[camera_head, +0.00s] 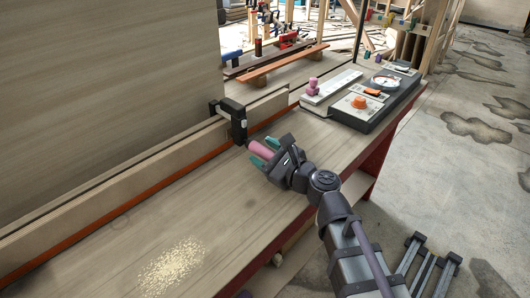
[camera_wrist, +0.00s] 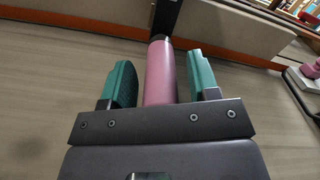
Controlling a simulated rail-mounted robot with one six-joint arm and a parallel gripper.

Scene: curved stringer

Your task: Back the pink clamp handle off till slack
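The pink clamp handle (camera_head: 262,150) sticks out from a black clamp (camera_head: 236,120) fixed on the long wooden strip. In the wrist view the pink handle (camera_wrist: 161,72) lies lengthwise between the two teal fingers. My gripper (camera_head: 266,152) is at the handle, with one finger on each side of it. In the wrist view my gripper (camera_wrist: 163,85) shows a gap between each finger and the handle, so it is open and around the handle without visible contact. The handle's near end is hidden behind the gripper body.
A black control panel (camera_head: 376,98) with an orange knob (camera_head: 359,102) and a gauge stands at the right of the bench. A pink-knobbed white plate (camera_head: 331,86) is beside it. Sawdust (camera_head: 172,266) lies on the bench front.

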